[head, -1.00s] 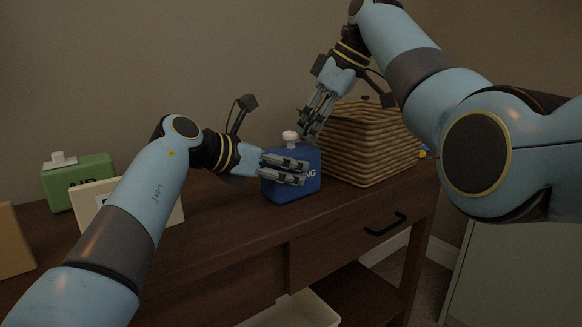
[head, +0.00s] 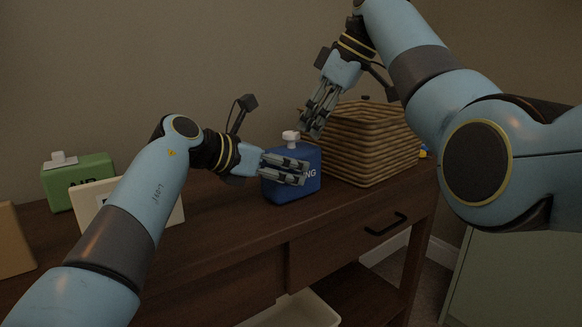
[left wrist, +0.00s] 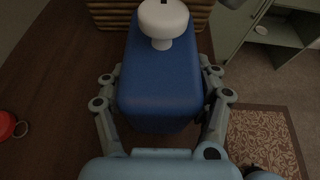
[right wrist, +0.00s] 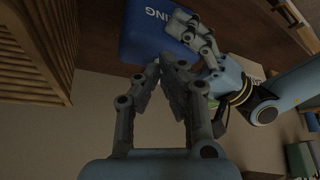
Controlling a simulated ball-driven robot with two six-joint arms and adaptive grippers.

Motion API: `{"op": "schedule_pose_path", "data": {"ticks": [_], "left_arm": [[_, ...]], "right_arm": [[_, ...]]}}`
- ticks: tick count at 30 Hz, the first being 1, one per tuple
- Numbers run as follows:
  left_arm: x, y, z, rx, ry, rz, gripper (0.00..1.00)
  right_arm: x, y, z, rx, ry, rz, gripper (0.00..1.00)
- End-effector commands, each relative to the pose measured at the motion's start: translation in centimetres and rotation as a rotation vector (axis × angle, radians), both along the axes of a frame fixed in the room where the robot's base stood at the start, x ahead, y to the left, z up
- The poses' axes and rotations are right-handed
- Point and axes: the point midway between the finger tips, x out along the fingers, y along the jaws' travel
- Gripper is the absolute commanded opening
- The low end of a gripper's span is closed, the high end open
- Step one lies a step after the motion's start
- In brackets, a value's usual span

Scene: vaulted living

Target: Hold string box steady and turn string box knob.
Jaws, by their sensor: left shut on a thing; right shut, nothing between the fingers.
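The string box (head: 308,186) is a blue box with white letters, partly hidden by fingers, standing upright on the brown sideboard. Its white knob (head: 290,137) sits on top; the left wrist view shows the knob (left wrist: 163,20) and the box top (left wrist: 160,75) between the fingers. My left gripper (head: 304,173) is shut on the box from the left side. My right gripper (head: 305,133) is shut and empty, pointing down just above and right of the knob, apart from it. In the right wrist view its fingertips (right wrist: 172,62) meet near the box (right wrist: 150,38).
A wicker basket (head: 370,150) stands close to the right of the string box. A green box (head: 85,172) with a white knob and a cream box (head: 95,200) stand at the left. The sideboard's front strip (head: 235,225) is clear.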

Motion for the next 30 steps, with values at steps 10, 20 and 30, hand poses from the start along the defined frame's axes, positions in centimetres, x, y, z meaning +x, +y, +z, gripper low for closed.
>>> {"op": "schedule_pose_path", "data": {"ticks": [10, 20, 30], "left_arm": [[-0.1, 0.0, -0.3, 0.001, 0.005, -0.001, 0.27], [-0.1, 0.0, -0.3, 0.001, 0.005, -0.001, 0.27], [0.0, 0.0, -0.2, 0.001, 0.002, -0.001, 0.95]], "right_arm": [[0.0, 0.0, 4.4, 0.001, -0.001, 0.001, 0.00], [0.0, 0.0, 4.8, 0.000, 0.000, 0.001, 0.00], [0.0, 0.0, 4.8, 0.000, 0.000, 0.001, 0.00]]}}
